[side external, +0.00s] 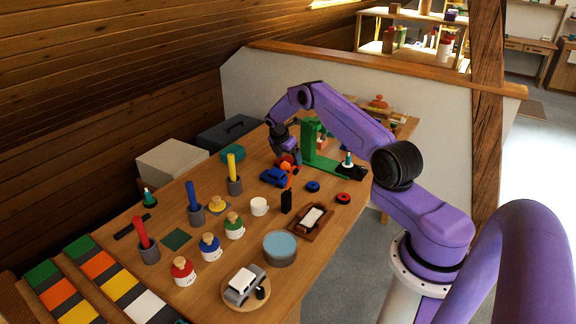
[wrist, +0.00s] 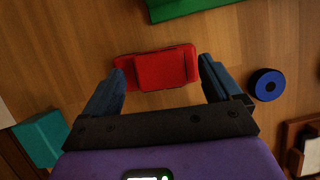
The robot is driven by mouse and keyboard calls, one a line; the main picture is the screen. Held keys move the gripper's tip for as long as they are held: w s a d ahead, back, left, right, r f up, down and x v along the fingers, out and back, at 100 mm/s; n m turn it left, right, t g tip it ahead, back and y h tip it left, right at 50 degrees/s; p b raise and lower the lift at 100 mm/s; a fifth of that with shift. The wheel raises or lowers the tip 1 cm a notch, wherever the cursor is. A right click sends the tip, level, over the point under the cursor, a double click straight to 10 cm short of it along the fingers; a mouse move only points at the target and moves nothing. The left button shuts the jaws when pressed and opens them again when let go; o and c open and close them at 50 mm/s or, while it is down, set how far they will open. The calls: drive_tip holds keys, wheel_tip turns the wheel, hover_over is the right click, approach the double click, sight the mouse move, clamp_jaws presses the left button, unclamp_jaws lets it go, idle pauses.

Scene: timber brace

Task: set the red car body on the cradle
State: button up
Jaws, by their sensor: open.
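The red car body (wrist: 158,70) lies on the wooden table in the wrist view, between the two fingers of my gripper (wrist: 162,72). The fingers are open, one at each end of it, with a visible gap at the right end; at the left end I cannot tell whether they touch. In the side view my gripper (side external: 284,152) points down over the red body (side external: 290,160), which is partly hidden. A green stand (side external: 312,142) with a flat base rises just behind; its base edge also shows in the wrist view (wrist: 190,8). I cannot tell for certain which item is the cradle.
A blue ring (side external: 313,186), a red ring (side external: 343,198) and a wooden tray (side external: 298,232) with a white block lie to the right. A teal box (wrist: 40,138) is at left. Jars and pegged cups crowd the nearer table.

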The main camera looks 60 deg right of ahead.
drive_tip(key=shift+d+f, duration=0.15)
drive_tip(key=shift+f, duration=0.1)
drive_tip(key=shift+c, duration=0.3)
drive_tip(key=c, duration=1.1)
